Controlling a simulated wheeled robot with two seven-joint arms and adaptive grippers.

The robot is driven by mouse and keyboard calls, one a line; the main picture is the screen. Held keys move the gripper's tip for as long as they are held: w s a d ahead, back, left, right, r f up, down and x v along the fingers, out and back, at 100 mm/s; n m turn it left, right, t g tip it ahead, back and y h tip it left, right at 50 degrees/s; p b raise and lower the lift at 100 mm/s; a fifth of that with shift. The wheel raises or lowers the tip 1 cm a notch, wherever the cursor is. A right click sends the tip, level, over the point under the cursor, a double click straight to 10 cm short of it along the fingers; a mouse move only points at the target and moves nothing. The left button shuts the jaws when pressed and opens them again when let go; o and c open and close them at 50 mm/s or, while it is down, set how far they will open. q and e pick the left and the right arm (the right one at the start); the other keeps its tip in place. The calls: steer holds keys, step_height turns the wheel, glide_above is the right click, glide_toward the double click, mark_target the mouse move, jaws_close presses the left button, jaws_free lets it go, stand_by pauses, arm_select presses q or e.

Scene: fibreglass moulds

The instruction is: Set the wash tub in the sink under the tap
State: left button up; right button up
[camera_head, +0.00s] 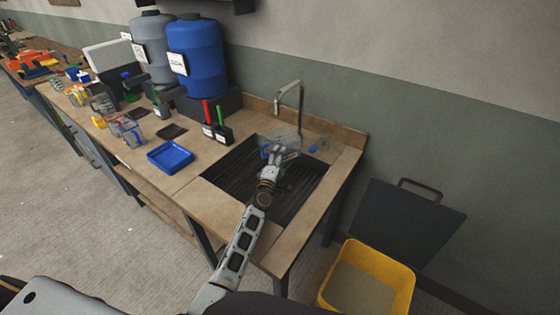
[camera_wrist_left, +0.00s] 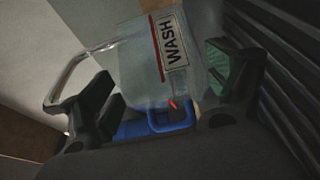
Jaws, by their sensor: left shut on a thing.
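The wash tub (camera_head: 286,134) is clear, with a WASH label and a blue handle; it fills the middle of the left wrist view (camera_wrist_left: 145,60). My left gripper (camera_head: 279,152) is shut on the tub near its blue handle (camera_wrist_left: 170,118). The tub is at the back of the black ribbed sink (camera_head: 237,165), close to the tap (camera_head: 290,90). The tap also shows left of the tub in the left wrist view (camera_wrist_left: 78,72). I cannot tell whether the tub touches the sink floor. My right gripper is not in view.
A blue tray (camera_head: 170,157) lies on the bench left of the sink, near a black holder (camera_head: 222,133) with red and green handles. Blue (camera_head: 198,60) and grey (camera_head: 153,45) drums stand behind. A yellow bin (camera_head: 368,280) stands at right.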

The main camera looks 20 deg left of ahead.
arm_select(q)
steer(key=shift+f, duration=0.25)
steer(key=o, duration=1.3)
steer(key=shift+r, duration=0.2)
steer(key=s, duration=1.2)
steer(key=shift+a+r, duration=0.3)
